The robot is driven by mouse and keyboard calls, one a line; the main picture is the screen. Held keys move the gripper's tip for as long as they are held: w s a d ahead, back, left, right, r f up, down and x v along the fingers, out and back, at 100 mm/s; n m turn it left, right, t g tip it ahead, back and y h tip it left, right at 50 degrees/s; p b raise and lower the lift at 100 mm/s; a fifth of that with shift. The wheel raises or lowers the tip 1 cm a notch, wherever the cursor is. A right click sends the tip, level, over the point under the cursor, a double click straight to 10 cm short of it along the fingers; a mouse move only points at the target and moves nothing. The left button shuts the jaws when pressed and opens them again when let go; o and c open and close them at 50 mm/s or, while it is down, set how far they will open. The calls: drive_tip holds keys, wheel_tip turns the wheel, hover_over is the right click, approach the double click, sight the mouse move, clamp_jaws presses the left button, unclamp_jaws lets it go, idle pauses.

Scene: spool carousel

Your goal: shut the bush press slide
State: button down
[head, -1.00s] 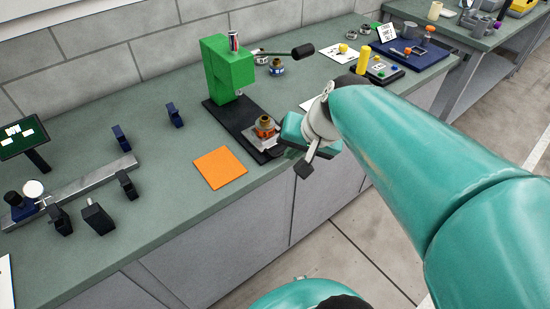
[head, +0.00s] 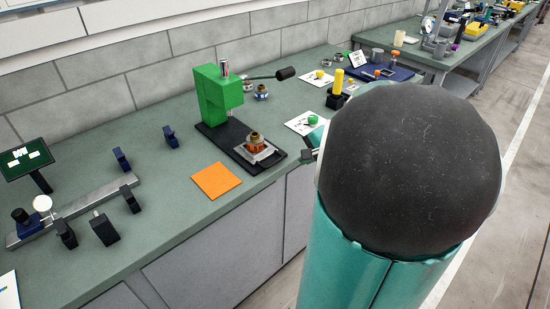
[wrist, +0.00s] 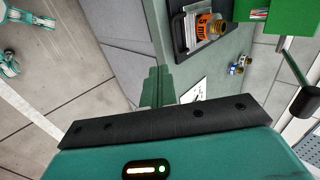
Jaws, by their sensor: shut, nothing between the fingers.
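The green bush press (head: 218,94) stands on a black base (head: 218,131) at the middle of the bench. Its pale metal slide (head: 262,155) sits at the base's front end, out from under the press head, and carries an orange and brass bush (head: 256,142). In the wrist view the slide (wrist: 193,30) and bush (wrist: 212,26) show at the top. My gripper (wrist: 158,82) is shut and empty, apart from the slide and beside the bench's front edge. In the head view my arm hides most of it.
The press lever (head: 285,74) sticks out right, with a black knob. An orange mat (head: 215,181) lies left of the base. A metal rail (head: 85,207) with dark blocks lies further left. A white card (head: 300,123) lies right of the base.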

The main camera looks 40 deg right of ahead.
drive_tip(key=x, duration=0.4)
drive_tip(key=w+r+x, duration=0.1)
drive_tip(key=x, duration=0.7)
drive_tip(key=shift+w+d, duration=0.2)
drive_tip(key=shift+w, duration=0.3)
